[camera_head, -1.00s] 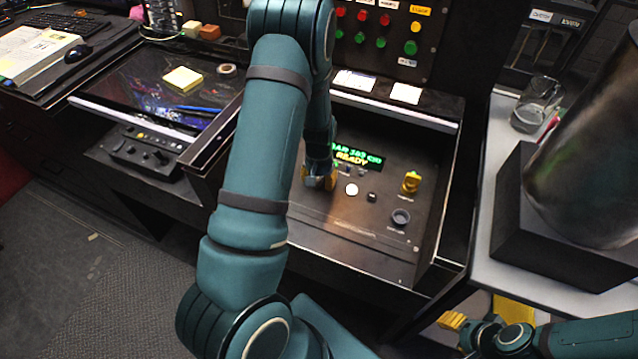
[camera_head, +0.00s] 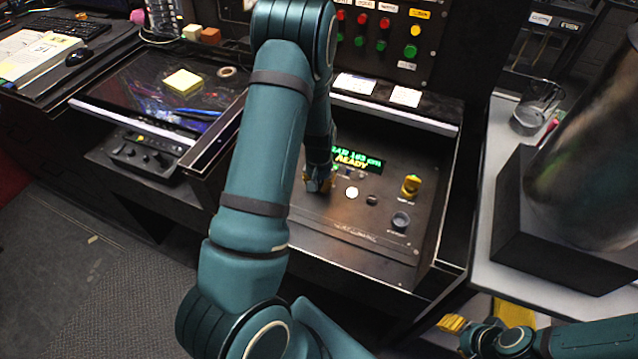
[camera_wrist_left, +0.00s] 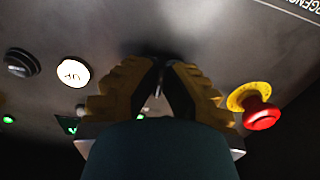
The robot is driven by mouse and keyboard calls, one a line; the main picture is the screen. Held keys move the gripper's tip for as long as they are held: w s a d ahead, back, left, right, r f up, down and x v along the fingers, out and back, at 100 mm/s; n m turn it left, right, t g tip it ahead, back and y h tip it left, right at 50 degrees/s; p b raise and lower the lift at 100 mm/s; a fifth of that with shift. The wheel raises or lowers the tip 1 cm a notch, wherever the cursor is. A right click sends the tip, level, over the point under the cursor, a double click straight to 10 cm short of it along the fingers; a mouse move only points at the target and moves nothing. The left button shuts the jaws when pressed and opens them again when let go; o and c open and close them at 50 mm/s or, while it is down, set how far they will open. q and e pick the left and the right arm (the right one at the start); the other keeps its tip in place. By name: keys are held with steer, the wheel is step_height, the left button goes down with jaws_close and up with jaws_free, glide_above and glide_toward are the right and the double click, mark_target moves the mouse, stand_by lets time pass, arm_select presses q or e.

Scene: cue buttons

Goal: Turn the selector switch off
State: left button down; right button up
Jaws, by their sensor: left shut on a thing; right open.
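My left gripper (camera_head: 318,184) reaches down to the sloped control panel (camera_head: 345,232), just left of the round white lit button (camera_head: 351,192). In the left wrist view its yellow fingertips (camera_wrist_left: 163,68) are close together at the panel, shut on a small part between them. This part sits in the row of controls and appears to be the selector switch; the fingers hide most of it, so its setting cannot be read. My right gripper (camera_head: 455,322) is open and empty at the lower right, away from the panel.
A red emergency button (camera_wrist_left: 260,112) on a yellow ring stands close beside the left fingers. The white button (camera_wrist_left: 72,72) and a black knob (camera_wrist_left: 22,62) are on the other side.

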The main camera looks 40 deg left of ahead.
arm_select(q)
steer(key=n+p, duration=0.1)
steer(key=n, duration=0.3)
steer(key=shift+d+p, duration=0.1)
steer(key=shift+p, duration=0.2)
steer(key=shift+d+n+p, duration=0.1)
steer(key=shift+n+p, duration=0.6)
steer(key=shift+n, duration=1.6)
steer(key=c, duration=1.1)
jaws_free()
steer(key=shift+w, duration=0.1)
step_height(320, 180, up, 12)
steer(key=shift+f, duration=0.1)
